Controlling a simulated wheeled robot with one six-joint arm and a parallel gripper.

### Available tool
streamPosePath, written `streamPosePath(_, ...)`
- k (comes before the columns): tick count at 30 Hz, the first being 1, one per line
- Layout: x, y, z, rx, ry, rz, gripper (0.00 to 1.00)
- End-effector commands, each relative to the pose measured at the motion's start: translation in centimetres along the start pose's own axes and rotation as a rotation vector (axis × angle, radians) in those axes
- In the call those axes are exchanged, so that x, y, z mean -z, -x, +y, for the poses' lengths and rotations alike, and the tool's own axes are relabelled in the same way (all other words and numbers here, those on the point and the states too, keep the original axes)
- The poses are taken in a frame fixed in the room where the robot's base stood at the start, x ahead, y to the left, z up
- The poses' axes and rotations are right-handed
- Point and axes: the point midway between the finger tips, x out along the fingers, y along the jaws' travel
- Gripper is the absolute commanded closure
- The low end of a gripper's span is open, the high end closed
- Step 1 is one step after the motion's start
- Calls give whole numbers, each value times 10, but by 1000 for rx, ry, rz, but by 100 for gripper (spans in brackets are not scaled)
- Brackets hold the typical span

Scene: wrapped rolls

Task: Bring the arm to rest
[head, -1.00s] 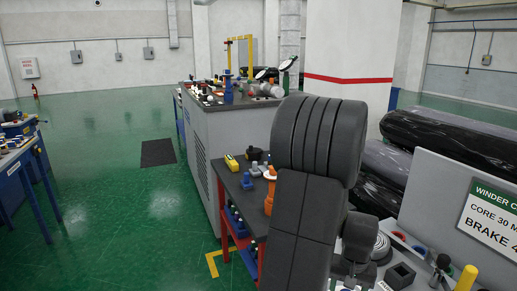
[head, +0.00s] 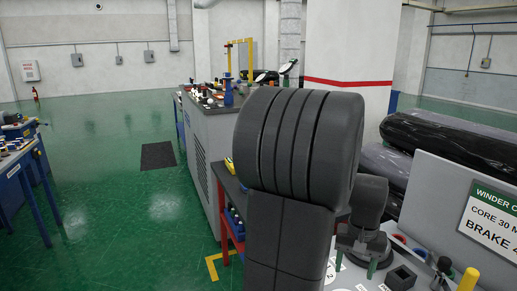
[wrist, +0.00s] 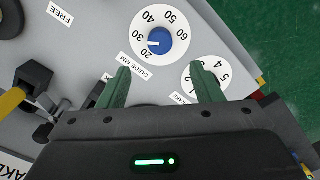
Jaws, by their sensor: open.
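My gripper (wrist: 160,68) is open in the wrist view, with its two green fingers apart and nothing between them. It hangs over a grey panel (wrist: 75,60). A round white dial with a blue knob (wrist: 161,41), marked GUIDE MM, lies just beyond the gap between the fingers. A second white dial (wrist: 222,72) is partly hidden behind the right finger. In the head view my gripper (head: 357,266) points down over the panel, partly hidden by my large grey arm links.
A sign reading WINDER and BRAKE (head: 488,218) stands at the right. A yellow post (head: 467,279) and a black square block (head: 400,277) are on the panel. Dark wrapped rolls (head: 445,142) lie behind. A grey cabinet (head: 208,140) stands left of my arm. Green floor (head: 110,210) is open at left.

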Motion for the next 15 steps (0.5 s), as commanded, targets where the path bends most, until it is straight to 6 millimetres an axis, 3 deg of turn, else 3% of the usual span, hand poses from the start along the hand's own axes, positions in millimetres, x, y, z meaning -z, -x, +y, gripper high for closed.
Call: streamPosePath(15, -1, -103, 0, 1, 0, -5, 41)
